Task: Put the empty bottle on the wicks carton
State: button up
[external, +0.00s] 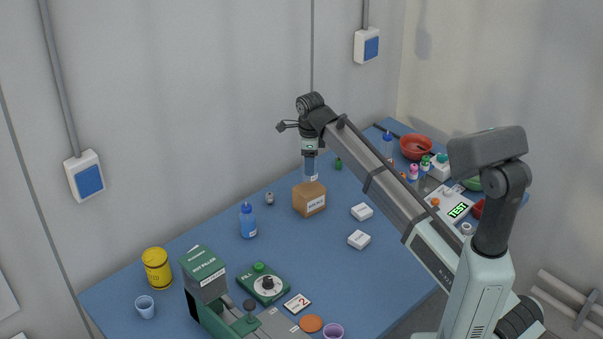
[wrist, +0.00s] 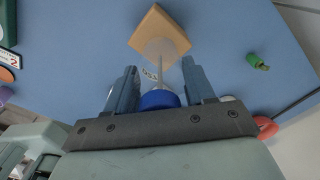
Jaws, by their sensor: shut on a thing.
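My gripper (external: 311,150) is shut on a clear, empty-looking bottle (external: 311,170) and holds it upright, fingers near its top. In the wrist view my gripper (wrist: 158,90) has a finger on either side of the bottle's blue cap (wrist: 158,99); the clear body (wrist: 160,58) points away from the camera. The wicks carton (external: 309,199), a small brown box with a white label, stands on the blue table under the bottle. It shows as a tan square (wrist: 160,30) behind the bottle in the wrist view. I cannot tell whether the bottle's base touches the carton's top.
A blue bottle (external: 248,221) and a small grey jar (external: 269,198) stand left of the carton. Two white boxes (external: 360,226) lie to its right. A small green bottle (external: 338,163) stands behind. Bowls (external: 416,147) and bottles crowd the far right. A green device (external: 262,285) is in front.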

jog(key=shift+f, duration=1.6)
jog(key=shift+f, duration=0.15)
jog(key=o, duration=1)
notch_tip(320, 180, up, 12)
jog(key=shift+r, duration=0.15)
